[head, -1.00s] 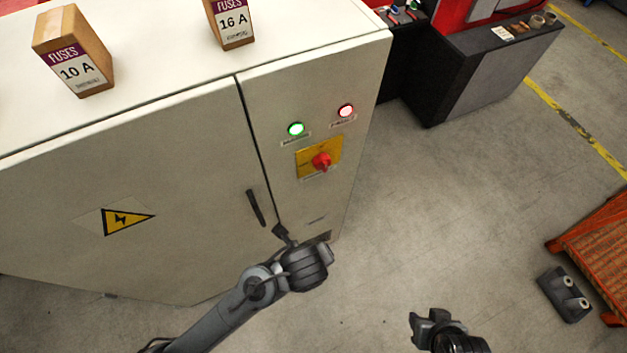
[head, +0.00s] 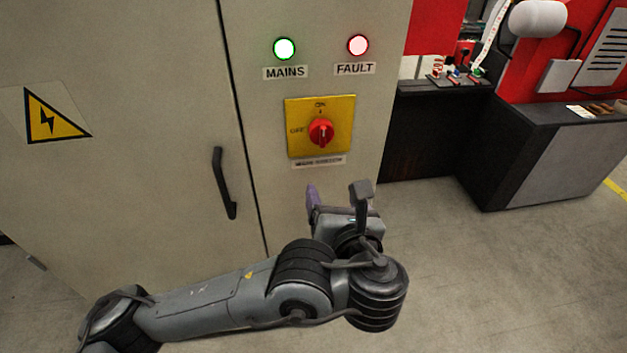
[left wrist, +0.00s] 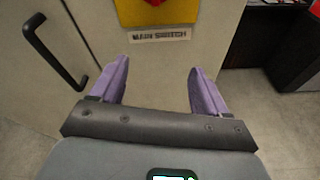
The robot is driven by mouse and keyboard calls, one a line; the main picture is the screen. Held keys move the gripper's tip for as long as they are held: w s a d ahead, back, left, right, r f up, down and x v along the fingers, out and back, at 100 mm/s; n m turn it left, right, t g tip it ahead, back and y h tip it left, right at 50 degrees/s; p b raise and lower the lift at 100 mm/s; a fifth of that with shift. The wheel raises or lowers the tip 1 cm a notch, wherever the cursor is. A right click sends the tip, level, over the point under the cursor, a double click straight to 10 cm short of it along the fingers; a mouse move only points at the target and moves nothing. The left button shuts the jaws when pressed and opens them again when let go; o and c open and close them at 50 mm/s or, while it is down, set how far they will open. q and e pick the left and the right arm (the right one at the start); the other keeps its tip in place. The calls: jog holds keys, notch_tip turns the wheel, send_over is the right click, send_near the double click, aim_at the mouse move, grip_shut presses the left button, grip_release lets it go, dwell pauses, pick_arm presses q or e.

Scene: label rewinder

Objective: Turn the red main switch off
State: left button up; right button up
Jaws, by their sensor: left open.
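The red main switch (head: 321,132) sits on a yellow plate (head: 338,107) on the cabinet front. The plate is marked ON at the top and OFF at the left, and the knob's grip looks about upright. My left gripper (head: 338,192) is open and empty just below the plate, apart from the switch. In the left wrist view its purple fingers (left wrist: 157,85) are spread below the MAIN SWITCH label (left wrist: 159,35). There the red knob (left wrist: 155,2) is mostly cut off by the top edge. My right gripper is out of view.
A lit green MAINS lamp (head: 284,48) and a pinkish FAULT lamp (head: 358,45) are above the switch. A black door handle (head: 223,183) sticks out at the left. A dark machine base (head: 560,150) stands at the right, with free floor before it.

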aim_at(324, 138)
pick_arm(q)
notch_tip(324, 138, up, 5)
jog(key=w+t+b, duration=0.2)
jog(key=t+b, duration=0.1)
jog(key=b, duration=0.2)
jog(key=w+b, duration=0.1)
jog(key=w, duration=0.2)
jog(key=w+a+b, duration=0.1)
jog(key=w, duration=0.1)
jog(key=w+a+b, duration=0.1)
jog(key=w, duration=0.2)
jog(key=shift+w+a+r, duration=0.15)
jog(key=shift+w+r, duration=0.15)
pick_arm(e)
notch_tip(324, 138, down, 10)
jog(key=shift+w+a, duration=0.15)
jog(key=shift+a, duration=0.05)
pick_arm(q)
jog(key=shift+c, duration=0.3)
jog(key=c, duration=1)
